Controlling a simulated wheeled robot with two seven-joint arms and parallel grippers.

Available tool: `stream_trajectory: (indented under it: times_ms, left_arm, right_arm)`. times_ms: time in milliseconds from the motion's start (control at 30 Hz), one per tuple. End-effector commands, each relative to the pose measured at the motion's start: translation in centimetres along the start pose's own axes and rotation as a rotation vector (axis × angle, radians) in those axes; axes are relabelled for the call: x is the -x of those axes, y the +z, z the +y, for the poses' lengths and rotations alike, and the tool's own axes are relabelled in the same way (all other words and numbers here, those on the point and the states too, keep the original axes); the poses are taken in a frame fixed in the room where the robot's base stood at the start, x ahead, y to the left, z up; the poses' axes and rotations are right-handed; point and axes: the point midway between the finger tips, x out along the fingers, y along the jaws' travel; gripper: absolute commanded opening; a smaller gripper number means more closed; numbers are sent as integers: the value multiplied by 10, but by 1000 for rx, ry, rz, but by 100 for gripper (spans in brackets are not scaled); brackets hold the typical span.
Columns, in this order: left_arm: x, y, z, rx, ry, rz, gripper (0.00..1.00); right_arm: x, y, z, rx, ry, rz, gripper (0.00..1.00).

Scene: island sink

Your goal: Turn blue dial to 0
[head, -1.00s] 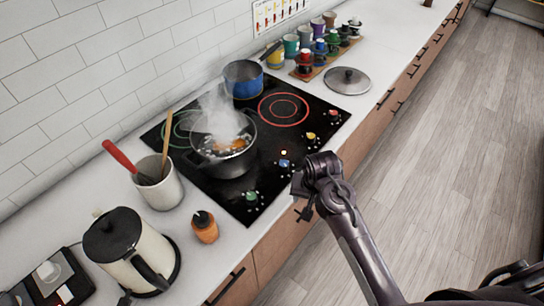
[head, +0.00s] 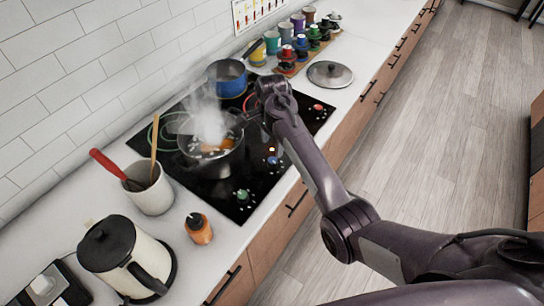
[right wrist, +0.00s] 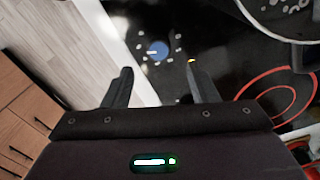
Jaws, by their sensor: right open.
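The blue dial (head: 272,161) sits on the black cooktop (head: 222,205) near its front edge, between the green dial and my arm. In the right wrist view the blue dial (right wrist: 157,50) has a pale mark and a ring of small white marks around it; the numbers are too small to read. My right gripper (right wrist: 158,68) is open and empty, with the dial seen beyond and between its fingertips, apart from it. In the head view the right gripper (head: 250,116) is over the cooktop near the steaming pan, partly hidden by its wrist. My left gripper is not in view.
A steaming pan (head: 212,163) and a blue pot (head: 227,80) stand on the cooktop. The green dial (head: 243,195) and red dial (head: 318,107) are along the front edge. A lid (head: 330,73), kettle (head: 120,255), orange bottle (head: 199,230) and utensil crock (head: 150,190) stand around it.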

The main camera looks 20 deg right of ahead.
Motion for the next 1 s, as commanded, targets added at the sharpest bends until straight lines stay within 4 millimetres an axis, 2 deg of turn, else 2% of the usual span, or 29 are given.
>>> stream_trajectory:
  times_ms: [400,567,800,1000]
  left_arm:
    - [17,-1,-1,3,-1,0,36]
    - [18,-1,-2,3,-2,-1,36]
    - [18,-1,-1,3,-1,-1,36]
    - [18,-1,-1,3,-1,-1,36]
  right_arm:
    - [-61,0,1,3,1,0,53]
    - [-70,0,1,4,0,0,53]
    - [-71,0,1,4,-1,0,53]
    - [-71,0,1,4,-1,0,27]
